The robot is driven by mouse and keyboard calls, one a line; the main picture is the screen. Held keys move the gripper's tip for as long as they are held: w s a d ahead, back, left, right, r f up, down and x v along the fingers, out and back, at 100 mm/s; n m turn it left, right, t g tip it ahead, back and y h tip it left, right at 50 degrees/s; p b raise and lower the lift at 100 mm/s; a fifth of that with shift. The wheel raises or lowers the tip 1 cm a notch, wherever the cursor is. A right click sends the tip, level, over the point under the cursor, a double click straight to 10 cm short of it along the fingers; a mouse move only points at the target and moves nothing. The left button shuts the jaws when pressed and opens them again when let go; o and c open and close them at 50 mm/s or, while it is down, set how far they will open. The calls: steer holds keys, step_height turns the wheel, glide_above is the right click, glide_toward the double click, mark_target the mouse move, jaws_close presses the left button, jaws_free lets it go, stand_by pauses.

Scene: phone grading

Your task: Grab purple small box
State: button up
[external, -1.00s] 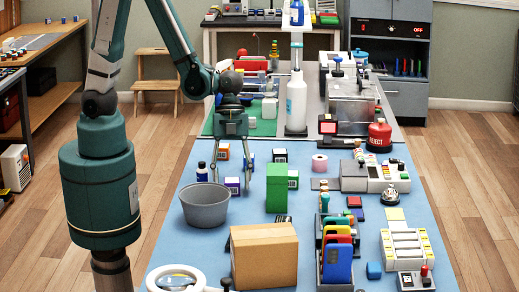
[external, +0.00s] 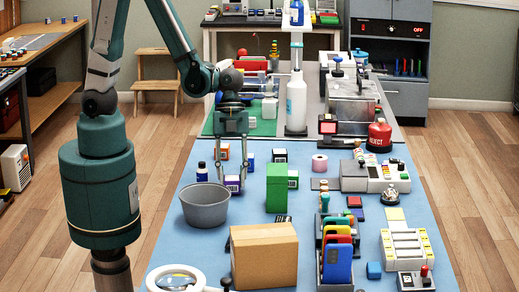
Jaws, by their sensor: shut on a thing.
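The small purple box (external: 233,184) with a white label is on the blue mat, just right of the grey bucket. My gripper (external: 232,176) points straight down over it, its fingers closed in on the sides of the box. The box looks upright and at about mat height; whether it is lifted at all I cannot tell. The fingers partly cover it.
The grey bucket (external: 205,204) stands close on the left, with a dark bottle (external: 202,172) behind it. A tall green box (external: 277,188) is to the right. An orange box (external: 224,151) and a black box (external: 280,156) stand behind. A cardboard box (external: 264,255) is in front.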

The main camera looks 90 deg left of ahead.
mark_target(232, 177)
steer(key=shift+r+p, duration=1.2)
steer(key=shift+r, duration=3.4)
steer(key=shift+r, duration=0.1)
